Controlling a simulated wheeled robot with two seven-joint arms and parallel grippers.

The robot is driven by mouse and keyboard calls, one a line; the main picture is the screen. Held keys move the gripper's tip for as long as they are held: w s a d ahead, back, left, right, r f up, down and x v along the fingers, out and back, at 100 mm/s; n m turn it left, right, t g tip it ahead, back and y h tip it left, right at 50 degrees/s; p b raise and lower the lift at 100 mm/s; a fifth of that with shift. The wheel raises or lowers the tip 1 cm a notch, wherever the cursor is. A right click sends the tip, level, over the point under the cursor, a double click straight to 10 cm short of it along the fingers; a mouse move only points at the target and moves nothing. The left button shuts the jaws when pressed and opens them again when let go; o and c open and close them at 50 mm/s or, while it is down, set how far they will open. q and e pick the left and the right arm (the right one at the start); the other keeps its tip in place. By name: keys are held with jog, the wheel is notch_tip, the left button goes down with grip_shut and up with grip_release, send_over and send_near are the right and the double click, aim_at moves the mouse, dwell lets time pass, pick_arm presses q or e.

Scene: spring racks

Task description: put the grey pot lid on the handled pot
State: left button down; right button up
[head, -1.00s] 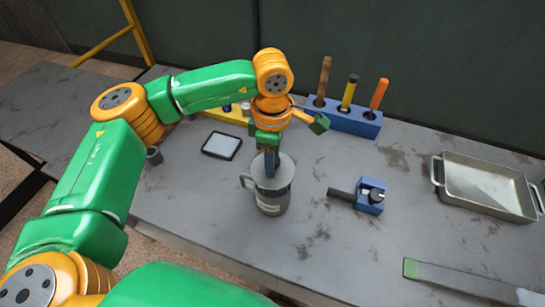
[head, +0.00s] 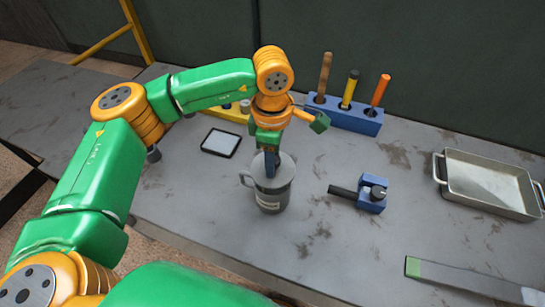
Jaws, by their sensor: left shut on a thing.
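The handled pot (head: 269,202) is a grey cup-like vessel with a label on its front and a handle on its left. It stands upright near the middle of the table. The grey pot lid (head: 286,170) lies across the pot's top. My left gripper (head: 271,166) points down from above and is shut on the lid, near the lid's middle. Its fingers hide part of the lid, so I cannot tell if the lid is fully seated. My right gripper is not in view.
A blue rack (head: 345,117) with several upright handles stands behind. A blue clamp-like device (head: 371,194) lies right of the pot. A metal tray (head: 488,187) is farther right, and a flat bar (head: 470,278) lies at front right. A white-faced pad (head: 221,143) lies behind left.

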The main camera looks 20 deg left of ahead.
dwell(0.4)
pick_arm(q)
jog(key=shift+f+b, duration=0.2)
jog(key=shift+b, duration=0.2)
jog(key=shift+f, duration=0.15)
jog(key=shift+f+b, duration=0.65)
jog(key=shift+b, duration=0.15)
jog(key=shift+f, duration=0.1)
dwell(0.3)
jog(key=shift+f+b, duration=0.45)
jog(key=shift+b, duration=0.2)
jog(key=shift+f, duration=0.1)
